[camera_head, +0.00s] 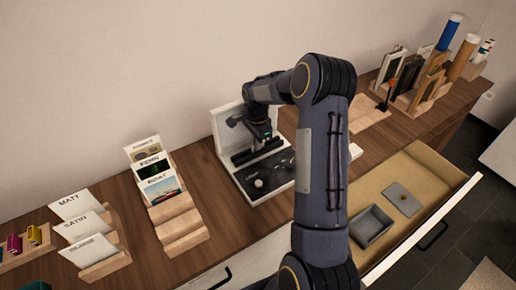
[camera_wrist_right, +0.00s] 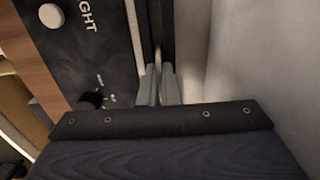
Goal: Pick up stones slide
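A stepped wooden rack (camera_head: 181,222) left of centre holds several picture cards. The rearmost card (camera_head: 141,149) has a label too small to read surely and a picture of rounded shapes, which could be the stones slide. In front of it are the FERN card (camera_head: 150,164) and the BOAT card (camera_head: 160,187). My right gripper (camera_head: 263,131) is over the black-and-white light device (camera_head: 262,178), away from the rack. In the right wrist view its fingers (camera_wrist_right: 159,85) are close together beside the device's panel; whether they grip anything is unclear. My left gripper is out of view.
Card stands marked MATT, SATIN and GLOSS (camera_head: 103,267) are at lower left. An open drawer (camera_head: 420,165) at right holds a grey box (camera_head: 371,226) and a flat grey lid (camera_head: 403,199). A wooden organiser (camera_head: 428,91) stands at back right. The wall is behind the device.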

